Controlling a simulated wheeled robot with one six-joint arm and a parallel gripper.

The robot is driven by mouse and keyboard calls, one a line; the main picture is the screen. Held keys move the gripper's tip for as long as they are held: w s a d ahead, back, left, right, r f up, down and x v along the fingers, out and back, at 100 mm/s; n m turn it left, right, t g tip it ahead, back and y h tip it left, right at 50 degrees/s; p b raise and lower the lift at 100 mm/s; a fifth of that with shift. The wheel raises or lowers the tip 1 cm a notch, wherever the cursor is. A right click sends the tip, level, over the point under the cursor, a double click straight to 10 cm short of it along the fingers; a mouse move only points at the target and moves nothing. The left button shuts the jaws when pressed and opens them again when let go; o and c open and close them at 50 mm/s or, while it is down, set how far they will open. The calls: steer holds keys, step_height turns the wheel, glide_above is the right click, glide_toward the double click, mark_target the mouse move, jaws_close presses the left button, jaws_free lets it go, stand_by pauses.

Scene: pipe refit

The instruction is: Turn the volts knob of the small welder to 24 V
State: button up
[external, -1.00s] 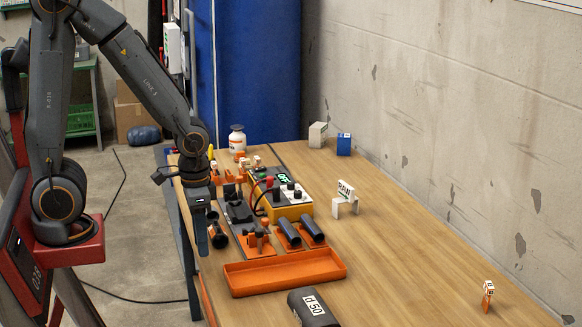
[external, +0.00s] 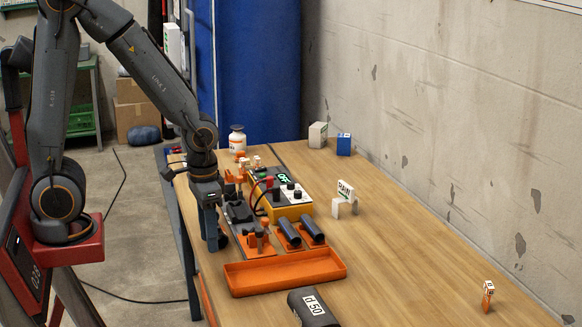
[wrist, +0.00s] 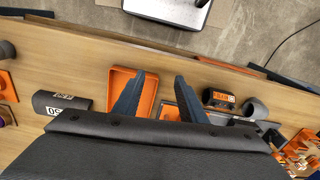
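The small welder (external: 292,212) is a yellow box with a dark and white sloped panel on the workbench. It has a small green display (external: 284,177) and several dark knobs (external: 290,186); which one is volts, and its setting, are too small to read. My gripper (external: 213,247) points down at the bench's left edge, left of and nearer than the welder, apart from it. In the wrist view its two fingers (wrist: 155,97) are spread with nothing between them. I cannot make out the welder in the wrist view.
An orange tray (external: 285,282) and a black d 50 pipe (external: 313,308) lie nearer. Dark tubes on orange holders (external: 289,233) and a black clamp-like part (external: 239,211) stand between my gripper and the welder. The bench's right side is mostly clear.

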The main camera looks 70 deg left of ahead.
steer(key=w+a+r+n+p, duration=0.1)
steer(key=w+a+r+n, duration=0.2)
steer(key=w, duration=0.4)
steer(key=w+a+r+n+p, duration=0.1)
steer(key=w+a+n, duration=0.3)
steer(key=w, duration=0.2)
steer(key=r+n+p, duration=0.1)
steer(key=n+p, duration=0.3)
steer(key=n, duration=1.3)
glide_above(291, 183)
steer(key=shift+d+r, duration=0.15)
steer(key=shift+d, duration=0.05)
steer(key=shift+a+n, duration=0.3)
steer(key=shift+f+p, duration=0.3)
steer(key=shift+f, duration=0.05)
steer(key=shift+w+f+p, duration=0.1)
steer(key=shift+f+p, duration=0.95)
steer(key=shift+f, duration=2.5)
jaws_close()
